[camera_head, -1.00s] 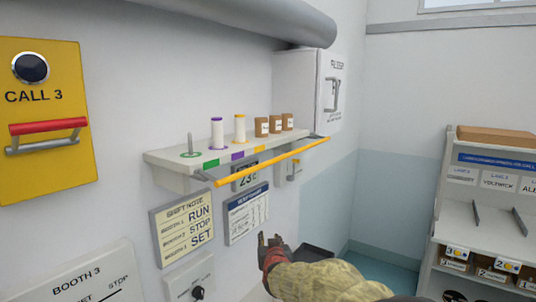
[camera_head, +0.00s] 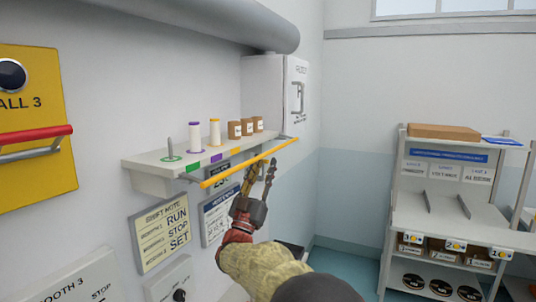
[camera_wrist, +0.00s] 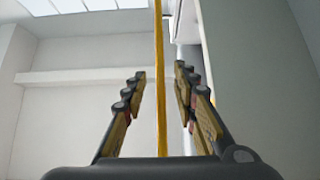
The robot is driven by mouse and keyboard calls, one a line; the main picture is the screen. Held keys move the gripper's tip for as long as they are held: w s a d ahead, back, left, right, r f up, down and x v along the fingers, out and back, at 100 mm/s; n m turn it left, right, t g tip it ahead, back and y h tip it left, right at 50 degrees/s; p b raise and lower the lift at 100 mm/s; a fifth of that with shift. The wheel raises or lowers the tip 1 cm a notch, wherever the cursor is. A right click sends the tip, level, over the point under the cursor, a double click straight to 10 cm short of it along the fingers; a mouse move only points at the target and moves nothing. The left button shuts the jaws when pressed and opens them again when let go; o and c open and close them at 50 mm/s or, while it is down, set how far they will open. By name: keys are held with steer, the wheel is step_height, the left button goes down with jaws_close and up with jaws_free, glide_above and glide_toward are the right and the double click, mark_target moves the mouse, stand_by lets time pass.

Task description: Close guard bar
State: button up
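The yellow guard bar (camera_head: 250,163) runs along the front of the wall shelf (camera_head: 150,163), held on grey arms at both ends. My gripper (camera_head: 262,172) is raised just below the bar, right of its middle, fingers pointing up. In the wrist view the bar (camera_wrist: 160,80) passes between the two spread fingers of my gripper (camera_wrist: 160,95), with space on both sides. The fingers are open and do not visibly grip the bar; I cannot tell how deep the bar lies between them.
The shelf holds a spindle (camera_head: 170,147), two spools (camera_head: 214,133) and several brown jars (camera_head: 246,127). A white wall cabinet (camera_head: 270,85) is beyond the shelf's right end. A red handle (camera_head: 35,135) is on a yellow panel at left. A rack (camera_head: 450,200) stands at right.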

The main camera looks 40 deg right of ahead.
mark_target(269, 153)
steer(key=x, duration=0.5)
steer(key=c, duration=0.4)
steer(key=c, duration=0.3)
jaws_close()
